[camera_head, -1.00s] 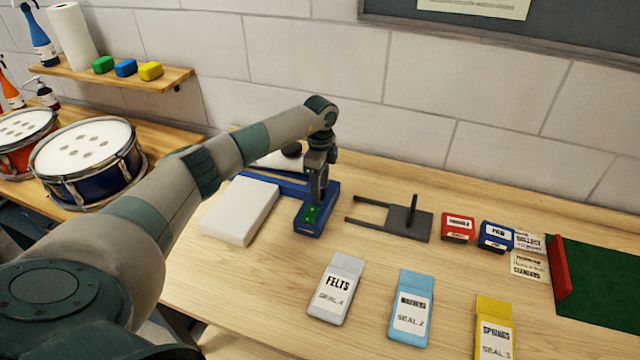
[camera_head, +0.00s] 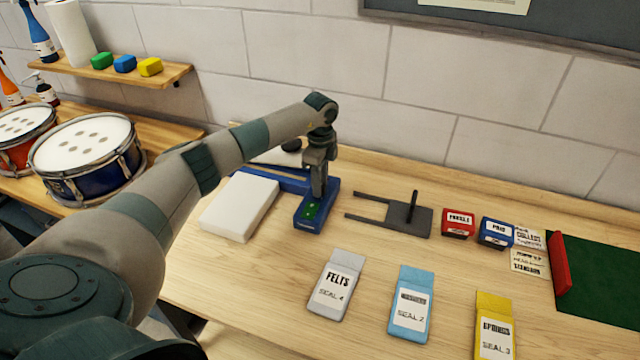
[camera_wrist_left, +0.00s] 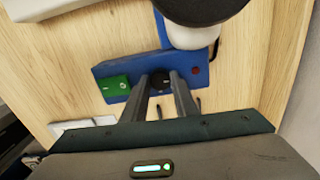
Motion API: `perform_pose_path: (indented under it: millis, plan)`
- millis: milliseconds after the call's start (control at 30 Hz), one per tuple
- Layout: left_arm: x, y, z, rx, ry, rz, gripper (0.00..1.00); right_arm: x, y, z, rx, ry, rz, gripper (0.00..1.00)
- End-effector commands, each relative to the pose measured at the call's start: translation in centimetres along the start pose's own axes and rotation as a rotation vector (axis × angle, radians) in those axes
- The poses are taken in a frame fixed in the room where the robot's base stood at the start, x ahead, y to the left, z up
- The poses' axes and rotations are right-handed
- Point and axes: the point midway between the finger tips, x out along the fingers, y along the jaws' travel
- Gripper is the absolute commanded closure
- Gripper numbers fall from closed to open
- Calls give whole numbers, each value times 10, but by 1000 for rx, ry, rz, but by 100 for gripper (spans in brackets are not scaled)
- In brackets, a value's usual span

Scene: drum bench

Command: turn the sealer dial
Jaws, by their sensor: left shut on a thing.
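The blue sealer (camera_head: 312,214) stands on the bench, with a green display on its front part. It also shows in the left wrist view (camera_wrist_left: 113,70). The black dial (camera_wrist_left: 160,80) sits on its blue top beside the green display (camera_wrist_left: 116,88). My left gripper (camera_head: 318,196) comes down onto the sealer from above. In the left wrist view its two fingers (camera_wrist_left: 162,88) are closed around the dial, one on each side. The dial is hidden by the gripper in the head view. My right gripper is not in view.
A white block (camera_head: 239,208) lies left of the sealer. A dark grey fork-shaped stand (camera_head: 405,219) lies to its right. Grey (camera_head: 337,285), blue (camera_head: 411,304) and yellow (camera_head: 494,325) packets lie in front, with bare bench between.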

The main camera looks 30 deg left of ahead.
Motion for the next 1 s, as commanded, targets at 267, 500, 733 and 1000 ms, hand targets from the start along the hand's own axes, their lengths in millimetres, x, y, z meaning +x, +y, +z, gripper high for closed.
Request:
perform_pose_path:
  millis: [267, 500, 733, 1000]
  plan:
    - [2, -1, 0, 154, 0, -3, 96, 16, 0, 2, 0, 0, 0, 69]
    - [2, -1, 0, 360, -1, -4, 96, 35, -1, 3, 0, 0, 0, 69]
    - [2, -2, 0, 569, -1, -5, 96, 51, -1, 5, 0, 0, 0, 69]
    - [0, -1, 0, 756, -1, -4, 96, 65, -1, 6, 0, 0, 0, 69]
